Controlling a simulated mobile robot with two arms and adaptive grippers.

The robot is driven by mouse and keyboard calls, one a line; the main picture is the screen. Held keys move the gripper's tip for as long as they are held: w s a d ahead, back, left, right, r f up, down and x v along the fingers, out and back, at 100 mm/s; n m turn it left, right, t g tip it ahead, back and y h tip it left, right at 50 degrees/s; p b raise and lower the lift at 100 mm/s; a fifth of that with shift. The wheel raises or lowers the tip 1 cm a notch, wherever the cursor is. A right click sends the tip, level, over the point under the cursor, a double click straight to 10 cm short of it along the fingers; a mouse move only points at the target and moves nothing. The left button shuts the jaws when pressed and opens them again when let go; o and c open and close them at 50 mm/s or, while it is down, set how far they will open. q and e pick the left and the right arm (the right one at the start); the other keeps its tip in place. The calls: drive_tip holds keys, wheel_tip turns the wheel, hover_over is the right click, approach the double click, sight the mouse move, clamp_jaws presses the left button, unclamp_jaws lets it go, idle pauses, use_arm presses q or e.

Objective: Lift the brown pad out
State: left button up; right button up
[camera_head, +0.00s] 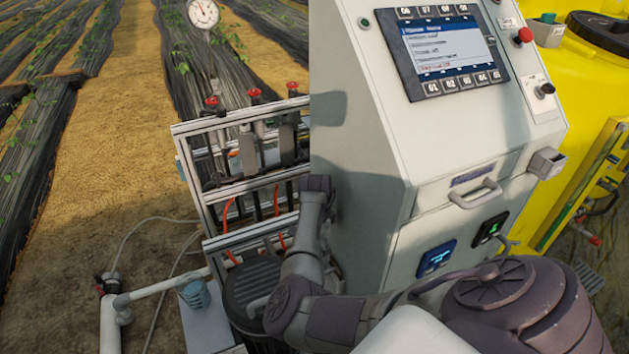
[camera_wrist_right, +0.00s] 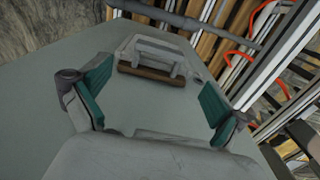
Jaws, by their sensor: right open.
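The brown pad (camera_wrist_right: 151,74) shows in the right wrist view as a narrow brown strip along the near edge of a grey slatted housing (camera_wrist_right: 158,52) on a flat grey-green panel. How deep it sits in the housing is hidden. My right gripper (camera_wrist_right: 156,98) is open, with its teal-lined fingers spread wide on either side, short of the pad and apart from it. Nothing is between the fingers. In the head view my right arm reaches to the left side of the cabinet (camera_head: 365,140), and its gripper is hidden there. My left gripper is not in view.
A metal frame with pipes and red-handled valves (camera_head: 255,95) stands close left of the cabinet. Orange tubes (camera_wrist_right: 262,22) and rails run right of the panel in the wrist view. A dark lidded bin (camera_head: 245,285) stands below my arm. A yellow tank (camera_head: 590,80) is at right.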

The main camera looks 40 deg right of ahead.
wheel_tip(320, 180, down, 5)
drive_tip(key=b, duration=0.4)
drive_tip(key=shift+r+b, duration=0.1)
drive_tip(key=shift+b, duration=0.2)
drive_tip(key=shift+f+b, duration=0.3)
drive_tip(key=shift+f, duration=0.05)
drive_tip(key=shift+f+b, duration=0.35)
drive_tip(key=shift+f, duration=0.5)
drive_tip(key=shift+d+f, duration=0.1)
drive_tip(key=shift+f, duration=0.6)
drive_tip(key=c, duration=1.6)
drive_tip(key=shift+r+p, duration=8.55)
drive_tip(key=shift+p, duration=0.05)
drive_tip(key=shift+c, duration=0.2)
